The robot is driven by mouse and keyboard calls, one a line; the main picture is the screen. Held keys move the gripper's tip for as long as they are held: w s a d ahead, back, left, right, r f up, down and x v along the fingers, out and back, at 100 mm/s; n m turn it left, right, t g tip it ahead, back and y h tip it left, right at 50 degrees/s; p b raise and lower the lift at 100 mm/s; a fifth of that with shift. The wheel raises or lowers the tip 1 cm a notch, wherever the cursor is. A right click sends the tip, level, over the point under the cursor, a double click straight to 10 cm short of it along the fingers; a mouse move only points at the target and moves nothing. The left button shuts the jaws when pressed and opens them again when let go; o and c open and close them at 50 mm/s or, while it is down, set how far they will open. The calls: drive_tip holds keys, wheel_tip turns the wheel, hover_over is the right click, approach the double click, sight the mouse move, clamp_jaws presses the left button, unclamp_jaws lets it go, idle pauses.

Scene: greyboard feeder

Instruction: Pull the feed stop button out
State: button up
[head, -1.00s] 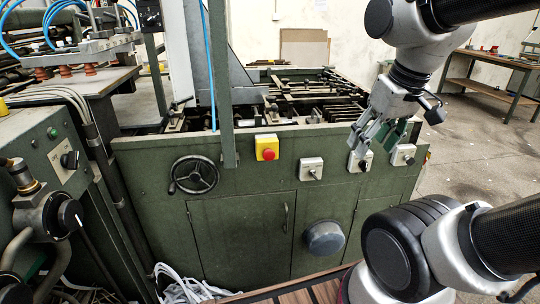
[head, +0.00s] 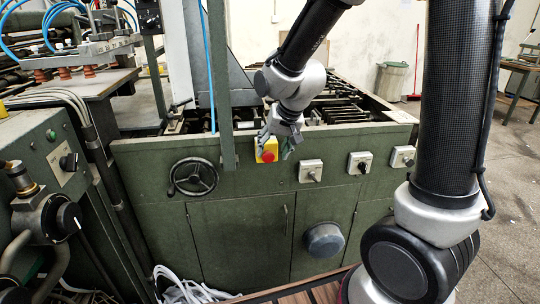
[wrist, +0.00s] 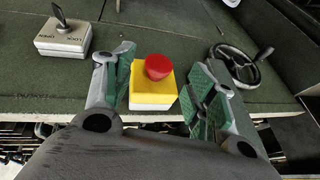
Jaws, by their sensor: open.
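The feed stop button is a red mushroom head (wrist: 158,67) on a yellow and white box (wrist: 152,88), fixed to the green machine front. In the head view the red button (head: 267,156) is partly covered by my gripper (head: 277,148). In the wrist view my gripper (wrist: 163,95) is open, with one green-padded finger on each side of the yellow box. The red head shows between the fingers, a little beyond the line of the tips. Nothing is held. I cannot tell whether the pads touch the box.
A handwheel (head: 194,176) sits left of the button. A key switch box (head: 310,171) and further switch boxes (head: 360,162) are on the right. A round grey knob (head: 324,239) sticks out below.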

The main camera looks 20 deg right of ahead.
sight(269, 156)
drive_tip(key=shift+x, duration=1.9)
drive_tip(key=shift+c, duration=0.3)
